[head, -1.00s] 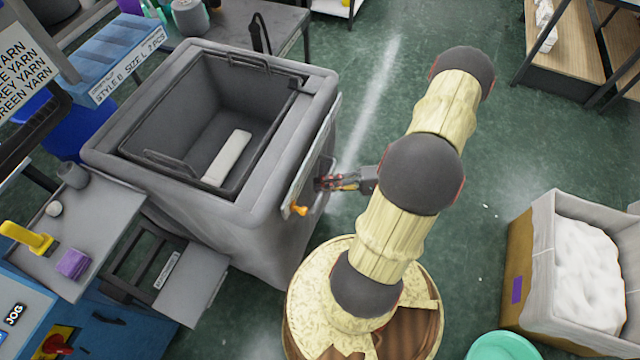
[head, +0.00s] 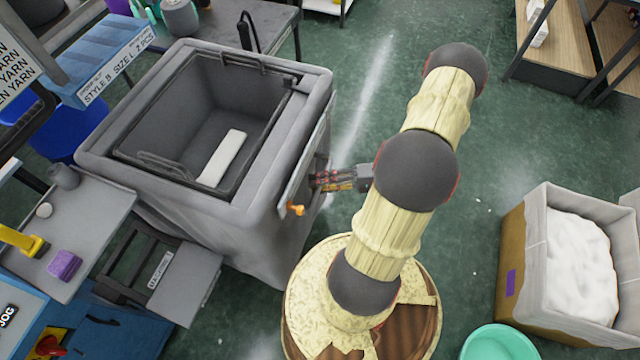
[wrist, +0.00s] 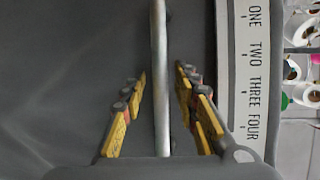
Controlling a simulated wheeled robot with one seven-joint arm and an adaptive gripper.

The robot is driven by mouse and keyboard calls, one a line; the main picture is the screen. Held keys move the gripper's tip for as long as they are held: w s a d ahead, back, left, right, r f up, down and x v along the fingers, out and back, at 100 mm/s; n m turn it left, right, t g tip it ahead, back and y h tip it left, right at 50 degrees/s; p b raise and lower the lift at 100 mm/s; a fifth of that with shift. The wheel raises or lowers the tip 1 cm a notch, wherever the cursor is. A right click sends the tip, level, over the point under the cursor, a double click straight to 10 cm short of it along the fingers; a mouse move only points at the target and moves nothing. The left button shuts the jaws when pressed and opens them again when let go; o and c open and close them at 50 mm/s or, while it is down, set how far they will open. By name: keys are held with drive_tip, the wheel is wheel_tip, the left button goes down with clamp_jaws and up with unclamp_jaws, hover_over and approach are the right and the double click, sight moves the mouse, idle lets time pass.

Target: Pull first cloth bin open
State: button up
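The grey cloth bin (head: 200,215) stands left of my arm, its open top showing a dark inner frame and a white block (head: 222,158) inside. My gripper (head: 320,180) is at the bin's right side face. In the wrist view, a straight metal handle bar (wrist: 160,120) runs between the two yellow and black fingers of my gripper (wrist: 161,72). The fingers are apart, with a visible gap on each side of the bar. A white strip reading ONE TWO THREE FOUR (wrist: 252,85) lies beside the handle. The handle is mostly hidden by my gripper in the head view.
An orange knob (head: 296,209) sticks out near my gripper. A grey side table (head: 75,215) with small items stands left of the bin. A box of white material (head: 508,265) and a teal tub (head: 500,345) stand at right. Green floor (head: 330,60) is clear behind my arm.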

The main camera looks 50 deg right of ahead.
drive_tip(key=v, duration=1.2)
drive_tip(key=shift+r, duration=0.15)
idle(0.5)
